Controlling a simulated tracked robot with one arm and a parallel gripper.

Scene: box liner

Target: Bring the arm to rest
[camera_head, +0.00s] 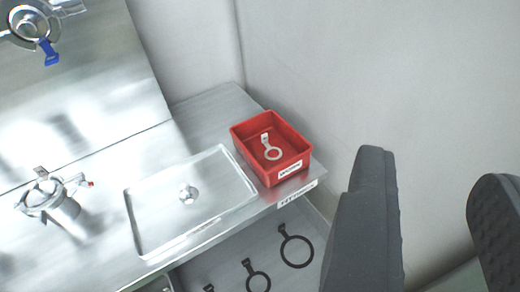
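My gripper (435,190) shows at the right of the view as two dark grey fingers. The fingers stand well apart with nothing between them, so it is open and empty. Behind the gap is only the plain pale wall. The rest of my arm is out of view.
A red box (247,134) with a pale ring-ended part (271,149) inside stands on the metal counter (205,110) by the wall. A clear tray (150,230) lies left of it. Metal fittings (55,203) are farther left. Dark ring shapes (296,250) show below the counter edge.

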